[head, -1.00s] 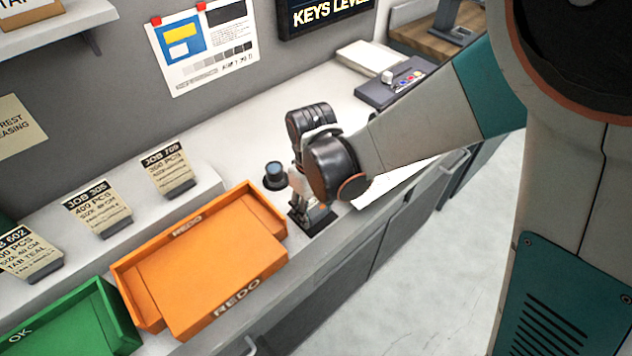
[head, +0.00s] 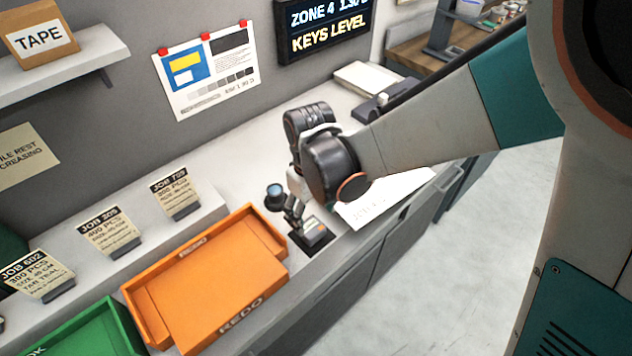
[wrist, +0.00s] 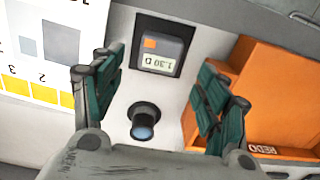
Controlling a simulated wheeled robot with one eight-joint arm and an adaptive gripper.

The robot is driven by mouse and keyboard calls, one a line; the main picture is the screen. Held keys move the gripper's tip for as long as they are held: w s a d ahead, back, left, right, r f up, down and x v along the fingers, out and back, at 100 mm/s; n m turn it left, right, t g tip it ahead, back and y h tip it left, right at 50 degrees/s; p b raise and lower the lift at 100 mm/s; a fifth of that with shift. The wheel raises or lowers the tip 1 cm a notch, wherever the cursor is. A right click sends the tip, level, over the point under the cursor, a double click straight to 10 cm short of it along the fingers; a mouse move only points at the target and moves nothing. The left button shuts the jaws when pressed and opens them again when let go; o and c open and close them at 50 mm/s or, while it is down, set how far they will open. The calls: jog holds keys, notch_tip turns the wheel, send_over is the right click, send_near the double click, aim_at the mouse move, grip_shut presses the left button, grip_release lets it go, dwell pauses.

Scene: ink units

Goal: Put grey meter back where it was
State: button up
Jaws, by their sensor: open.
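The grey meter (head: 315,232) sits on a dark pad (head: 322,252) near the counter's front edge, right of the orange tray. In the wrist view the meter (wrist: 161,48) shows its orange button and a display reading 1.30 D, and it lies within the dark outline of the pad (wrist: 140,66). My gripper (head: 297,213) is open beside and above the meter in the head view, and partly overlaps it there.
A black loupe-like cylinder with a blue lens (head: 274,196) stands close behind the gripper. The orange REDO tray (head: 205,285) is to the left, with a green tray (head: 85,335) beyond it. A white printed sheet (head: 385,198) lies to the right. Job cards stand on the back ledge.

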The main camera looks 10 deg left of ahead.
aim_at(312, 227)
jog(key=shift+r+p, duration=1.3)
jog(key=shift+r, duration=1.25)
jog(key=shift+d, duration=0.1)
